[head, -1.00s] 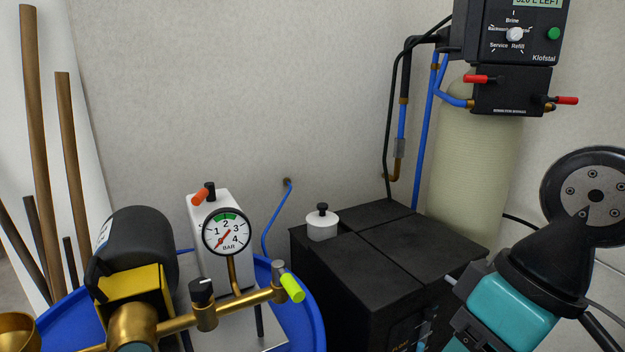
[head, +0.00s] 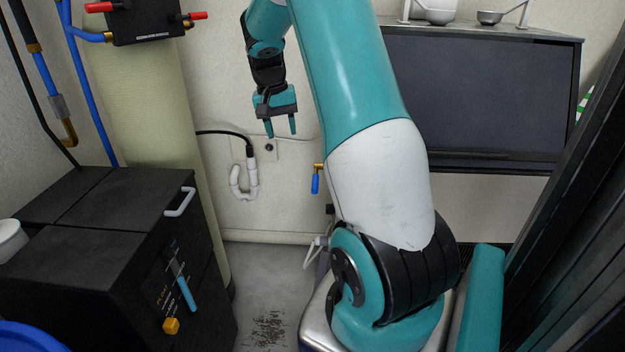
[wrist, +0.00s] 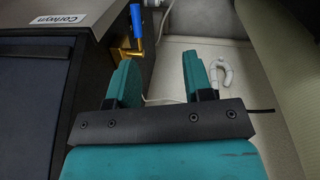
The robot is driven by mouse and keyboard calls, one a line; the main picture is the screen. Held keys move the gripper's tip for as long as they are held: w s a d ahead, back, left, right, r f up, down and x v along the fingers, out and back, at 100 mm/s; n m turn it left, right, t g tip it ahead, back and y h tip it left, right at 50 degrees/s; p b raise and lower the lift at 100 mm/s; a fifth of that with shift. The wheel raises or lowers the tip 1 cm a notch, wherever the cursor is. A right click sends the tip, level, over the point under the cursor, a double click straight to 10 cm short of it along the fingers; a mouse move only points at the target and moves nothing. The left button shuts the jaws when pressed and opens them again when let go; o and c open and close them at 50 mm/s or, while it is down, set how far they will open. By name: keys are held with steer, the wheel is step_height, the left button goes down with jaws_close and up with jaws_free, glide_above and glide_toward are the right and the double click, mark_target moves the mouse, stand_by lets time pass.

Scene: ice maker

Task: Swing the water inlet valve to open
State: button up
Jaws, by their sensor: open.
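The water inlet valve has a brass body and a blue lever (head: 315,184). In the head view it sits beside my upper arm, low on the side of the dark cabinet, with the lever hanging down. In the wrist view the lever (wrist: 137,24) shows at the top, beyond my left finger, with its brass body just below. My gripper (head: 281,130) points down, open and empty, to the left of the valve and above it in the head view. Its two teal fingers (wrist: 158,60) are apart in the wrist view and do not appear to touch the valve.
A white trap pipe (head: 244,180) with a black hose is on the wall behind my gripper. The pale tank (head: 140,90) and black box (head: 100,240) stand at left. The dark cabinet (head: 480,90) with bowls on top is at right.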

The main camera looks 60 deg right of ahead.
steer(key=m, duration=0.2)
glide_above(315, 182)
steer(key=w+a, duration=0.2)
steer(key=w, duration=0.1)
steer(key=f, duration=0.2)
steer(key=shift+g, duration=0.3)
steer(key=s+f, duration=0.1)
steer(key=f, duration=0.4)
steer(key=s+d+f+p, duration=0.1)
steer(key=f, duration=0.5)
steer(key=s+f+p, duration=0.1)
steer(key=f, duration=0.4)
steer(key=shift+d+f, duration=0.2)
steer(key=shift+d, duration=0.2)
jaws_close()
